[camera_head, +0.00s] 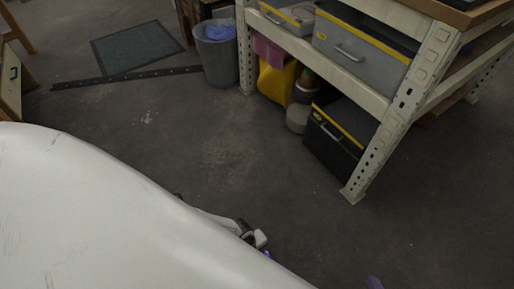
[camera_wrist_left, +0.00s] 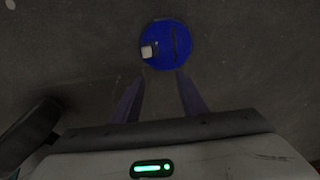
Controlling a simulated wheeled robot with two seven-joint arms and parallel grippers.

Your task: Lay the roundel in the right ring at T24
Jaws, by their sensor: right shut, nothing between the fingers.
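A round blue disc (camera_wrist_left: 172,58), which looks like the roundel, shows in the left wrist view just beyond my left fingertips. A small pale block and a dark line show on its face. My left gripper (camera_wrist_left: 161,76) has its two purple fingers apart with nothing between them. In the head view only a purple tip of my right gripper (camera_head: 375,283) shows at the bottom edge; it is shut and empty. A small blue patch (camera_head: 267,253) shows there beside a white and black part; I cannot tell whether it is the disc. No ring and no T24 mark can be made out.
A metal shelf (camera_head: 365,150) with grey and black drawer boxes stands at the upper right. A grey bin (camera_head: 222,65), a yellow container (camera_head: 276,82) and a dark floor mat (camera_head: 138,47) are at the back. The middle floor is bare. A large white surface covers the lower left.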

